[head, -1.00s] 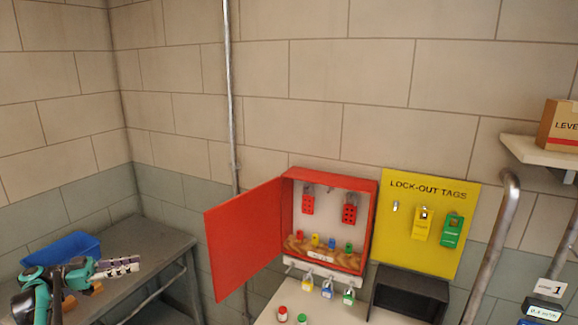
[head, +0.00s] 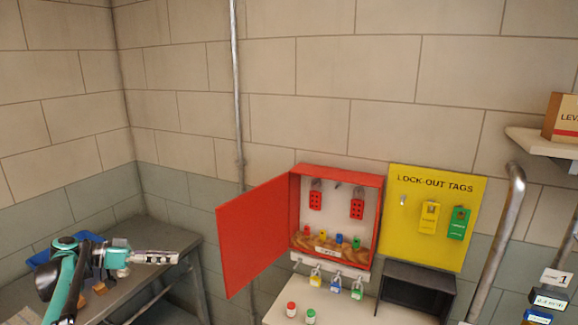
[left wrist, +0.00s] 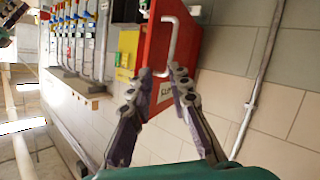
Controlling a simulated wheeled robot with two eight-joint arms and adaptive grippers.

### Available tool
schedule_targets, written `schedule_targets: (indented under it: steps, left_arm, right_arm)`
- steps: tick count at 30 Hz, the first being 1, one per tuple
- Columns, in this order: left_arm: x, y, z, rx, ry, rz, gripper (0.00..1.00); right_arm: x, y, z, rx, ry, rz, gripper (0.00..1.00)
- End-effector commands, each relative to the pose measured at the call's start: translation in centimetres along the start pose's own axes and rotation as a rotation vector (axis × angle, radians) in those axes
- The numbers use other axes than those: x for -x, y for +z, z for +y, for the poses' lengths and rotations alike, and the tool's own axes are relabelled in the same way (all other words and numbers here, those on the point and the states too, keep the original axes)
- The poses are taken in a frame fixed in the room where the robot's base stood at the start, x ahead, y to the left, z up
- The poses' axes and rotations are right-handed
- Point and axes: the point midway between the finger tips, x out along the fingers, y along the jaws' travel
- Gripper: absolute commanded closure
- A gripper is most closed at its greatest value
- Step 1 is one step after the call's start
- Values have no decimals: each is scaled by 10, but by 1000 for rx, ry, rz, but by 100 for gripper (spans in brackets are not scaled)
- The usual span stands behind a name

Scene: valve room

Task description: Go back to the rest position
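My left gripper (head: 156,257) is at the lower left of the head view, over the grey metal table (head: 184,236), and points right. In the left wrist view its two fingers (left wrist: 164,84) are apart with nothing between them. Behind the fingers in that view is the red cabinet door (left wrist: 172,45) with its handle. In the head view the red lockout cabinet (head: 338,215) stands open, with its door (head: 262,235) swung to the left, well apart from my gripper.
A blue bin (head: 40,256) sits on the table, partly behind my left arm. A yellow lock-out tag board (head: 436,215) hangs right of the cabinet. Padlocks (head: 336,285) hang below it. A black box (head: 418,290) and two small capped bottles (head: 291,309) stand on the pale counter.

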Motion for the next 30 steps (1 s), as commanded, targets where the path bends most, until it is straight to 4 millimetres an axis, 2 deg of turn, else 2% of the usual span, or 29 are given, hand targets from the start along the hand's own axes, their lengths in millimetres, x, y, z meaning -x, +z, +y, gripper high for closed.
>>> schedule_targets:
  steps: [1,5,9,12,17,21,27,30]
  left_arm:
    - [-15,0,15,41,-18,-41,82]
    - [-52,11,57,177,-114,-172,82]
    - [-80,38,108,296,-249,-297,82]
    - [-92,64,143,358,-360,-367,82]
    - [-98,117,194,415,-549,-439,82]
    - [-94,169,229,424,-716,-457,82]
    - [-82,236,258,388,-909,-419,82]
    - [-78,258,264,367,-966,-390,82]
  right_arm:
    - [-3,2,0,0,0,0,60]
    - [-8,5,0,0,0,0,60]
    - [-12,9,0,0,0,0,60]
    - [-16,12,0,0,0,0,60]
    - [-22,16,0,0,0,0,60]
    - [-26,19,0,0,0,0,60]
    - [-32,23,0,0,0,0,60]
    - [-34,24,0,0,0,0,60]
